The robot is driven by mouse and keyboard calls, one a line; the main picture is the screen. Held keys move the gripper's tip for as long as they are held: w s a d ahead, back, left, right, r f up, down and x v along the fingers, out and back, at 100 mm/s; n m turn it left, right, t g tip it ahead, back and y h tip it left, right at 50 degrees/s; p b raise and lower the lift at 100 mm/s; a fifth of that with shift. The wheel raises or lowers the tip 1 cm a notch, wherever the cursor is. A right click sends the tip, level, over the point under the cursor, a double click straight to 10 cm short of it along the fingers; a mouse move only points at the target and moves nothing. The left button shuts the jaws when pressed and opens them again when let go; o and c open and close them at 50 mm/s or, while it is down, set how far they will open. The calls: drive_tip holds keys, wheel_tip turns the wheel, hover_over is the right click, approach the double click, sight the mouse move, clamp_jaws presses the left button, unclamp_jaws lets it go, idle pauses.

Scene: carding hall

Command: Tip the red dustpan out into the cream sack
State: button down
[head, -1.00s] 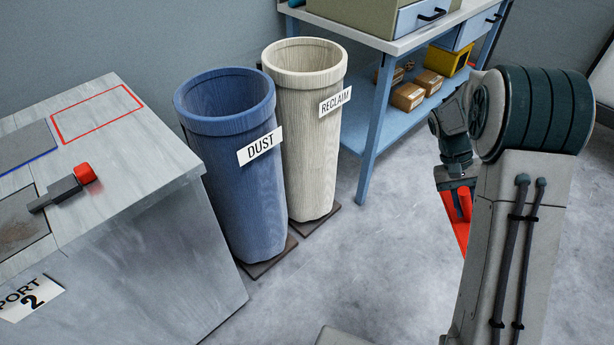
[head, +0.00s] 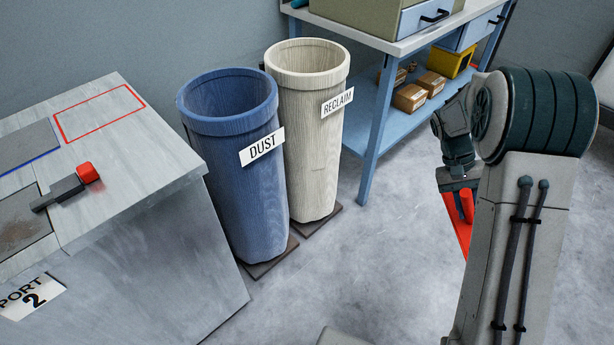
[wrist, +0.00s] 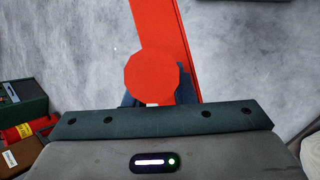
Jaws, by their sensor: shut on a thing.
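The red dustpan (head: 461,219) is partly hidden behind my arm in the head view. In the wrist view the red dustpan (wrist: 158,30) stretches up from my gripper (wrist: 158,100), with a round red end near the jaws. My gripper (head: 458,190) is shut on it. The pan's contents cannot be seen. The cream sack (head: 311,130), labelled RECLAIM, stands upright and open-topped to the left of my gripper, apart from it. A blue sack (head: 235,160) labelled DUST stands just left of the cream one.
A grey cabinet (head: 150,240) with a red-tipped lever (head: 88,172) stands at left. A blue bench (head: 370,150) behind holds drawers, with boxes (head: 410,97) and a yellow bin (head: 452,60) on its lower shelf. The floor (head: 370,260) between sacks and arm is clear.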

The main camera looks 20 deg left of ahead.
idle(0.4)
drive_tip(key=shift+a+r+t+h, duration=0.1)
drive_tip(key=shift+r+t+h, duration=0.2)
drive_tip(key=shift+r+h, duration=0.35)
wheel_tip(320, 180, up, 5)
drive_tip(key=m+h+b, duration=0.1)
drive_tip(key=h, duration=0.2)
drive_tip(key=m+t+h, duration=0.1)
drive_tip(key=m+h, duration=0.1)
drive_tip(key=h, duration=0.2)
drive_tip(key=shift+r+t+b, duration=0.2)
drive_tip(key=shift+t+b, duration=0.1)
drive_tip(key=shift+b, duration=0.05)
drive_tip(key=shift+r+m+h, duration=0.3)
drive_tip(key=shift+r+h, duration=0.35)
drive_tip(key=shift+r, duration=0.05)
drive_tip(key=shift+d+f, duration=0.1)
drive_tip(key=shift+d, duration=0.1)
